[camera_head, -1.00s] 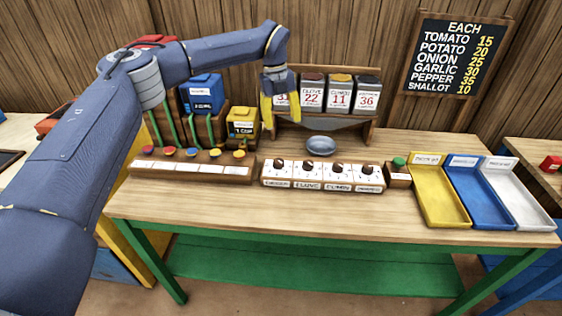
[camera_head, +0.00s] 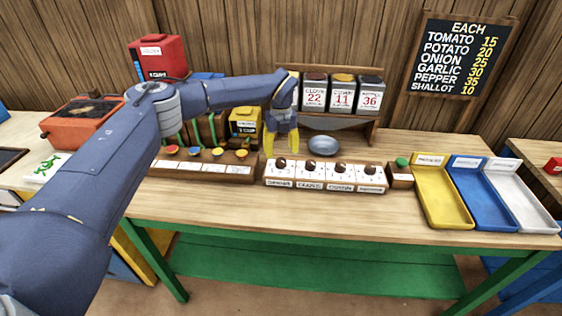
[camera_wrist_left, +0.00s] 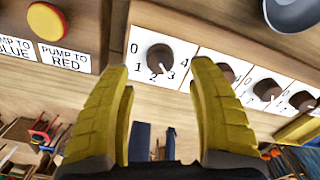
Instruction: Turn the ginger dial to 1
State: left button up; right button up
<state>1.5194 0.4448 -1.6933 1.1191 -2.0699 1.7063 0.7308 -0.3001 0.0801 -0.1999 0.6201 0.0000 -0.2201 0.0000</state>
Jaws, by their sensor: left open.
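The ginger dial (camera_head: 281,164) is the leftmost brown knob on the white-faced dial panel (camera_head: 325,186), above a label that looks like "GINGER". In the left wrist view the dial (camera_wrist_left: 160,58) shows numbers 0 to 4 around it, and I cannot tell for certain which one it points to. My left gripper (camera_head: 281,150) has yellow fingers and is above and just behind this dial. In the left wrist view the open fingers (camera_wrist_left: 163,75) are on either side of the dial's line, apart from it and empty. My right gripper is not in view.
Three more dials (camera_head: 340,169) stand to the right on the same panel. A blue-grey bowl (camera_head: 323,146) is behind them. A green button (camera_head: 401,162) and yellow tray (camera_head: 440,195) are to the right. A button strip (camera_head: 200,168) is to the left. The front tabletop is clear.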

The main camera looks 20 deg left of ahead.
aim_at(281, 160)
pick_arm(q)
jog(key=shift+f, duration=2.55)
jog(key=shift+c, duration=0.3)
grip_shut()
